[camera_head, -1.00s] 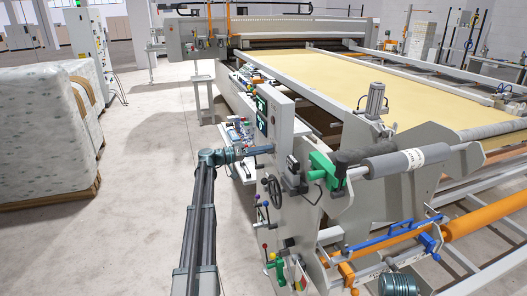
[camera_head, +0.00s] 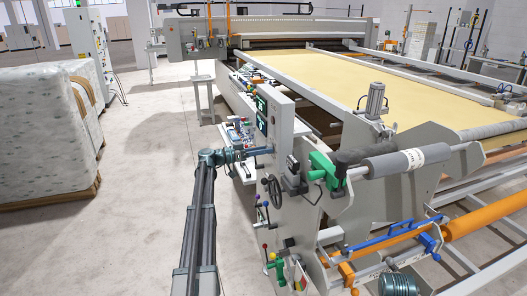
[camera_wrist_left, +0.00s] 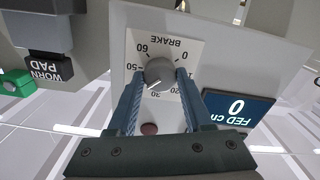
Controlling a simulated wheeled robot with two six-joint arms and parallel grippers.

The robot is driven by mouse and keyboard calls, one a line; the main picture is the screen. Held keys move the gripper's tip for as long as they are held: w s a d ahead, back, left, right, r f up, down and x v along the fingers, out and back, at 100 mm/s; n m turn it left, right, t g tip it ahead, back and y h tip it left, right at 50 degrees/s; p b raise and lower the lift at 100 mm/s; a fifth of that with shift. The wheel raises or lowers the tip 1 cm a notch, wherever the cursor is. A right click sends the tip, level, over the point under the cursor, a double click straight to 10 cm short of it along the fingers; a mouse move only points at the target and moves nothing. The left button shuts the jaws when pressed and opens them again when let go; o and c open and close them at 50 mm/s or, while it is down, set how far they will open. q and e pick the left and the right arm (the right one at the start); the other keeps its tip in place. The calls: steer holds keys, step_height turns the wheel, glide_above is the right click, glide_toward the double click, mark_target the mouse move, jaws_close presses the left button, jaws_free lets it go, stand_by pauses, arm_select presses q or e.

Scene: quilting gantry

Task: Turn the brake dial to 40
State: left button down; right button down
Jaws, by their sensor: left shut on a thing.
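The brake dial (camera_wrist_left: 160,72) is a round grey knob on a white plate (camera_wrist_left: 184,57) marked BRAKE, which appears upside down in the left wrist view. The numbers 60, 50, 30, 20 and 0 show. The dial's white pointer line points down-left, between 50 and 30; the 40 mark is hidden by a finger. My left gripper (camera_wrist_left: 161,77) is shut on the dial, one blue finger on each side. In the head view my left gripper (camera_head: 262,150) reaches the side of the grey control panel (camera_head: 284,125); the dial is not distinguishable there. My right gripper is not in view.
A blue display (camera_wrist_left: 236,107) reading 0 sits beside the dial. A dark red button (camera_wrist_left: 149,128) shows between the fingers. A black handwheel (camera_head: 272,188) and a green clamp (camera_head: 322,170) are near the panel. Open floor (camera_head: 130,200) lies left of my arm.

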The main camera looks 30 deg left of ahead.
arm_select(q)
steer(key=shift+s+f, duration=0.1)
steer(key=shift+c, duration=1.5)
jaws_free()
steer(key=v, duration=1.3)
steer(key=shift+s+a, duration=0.2)
steer(key=shift+a, duration=0.1)
